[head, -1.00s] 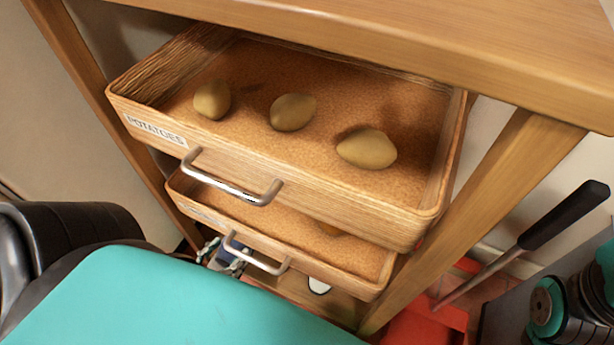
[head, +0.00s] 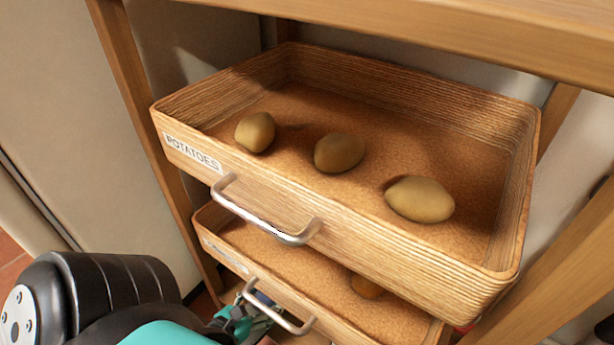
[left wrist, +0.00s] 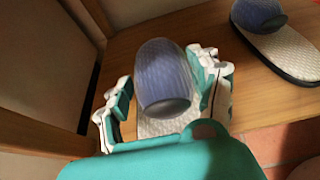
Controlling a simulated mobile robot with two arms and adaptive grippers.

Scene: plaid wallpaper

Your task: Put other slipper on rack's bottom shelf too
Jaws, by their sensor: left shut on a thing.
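In the left wrist view a slipper with a blue toe cover (left wrist: 163,65) and a pale textured sole lies between the two fingers of my left gripper (left wrist: 160,82), which is shut on it. The slipper is over or on a wooden shelf board (left wrist: 250,95); I cannot tell whether it touches. The other slipper (left wrist: 285,48), also blue with a pale sole and dark edge, lies on this board at the upper right. In the head view my left gripper (head: 245,318) is low, partly hidden by the lower drawer's handle. My right gripper is out of view.
Above stands an open wooden drawer (head: 400,255) labelled POTATOES, holding several potatoes (head: 420,199). A second open drawer (head: 330,300) below holds a round brown item (head: 366,287). Both have metal handles jutting forward. A wooden post (left wrist: 50,140) stands left of the held slipper.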

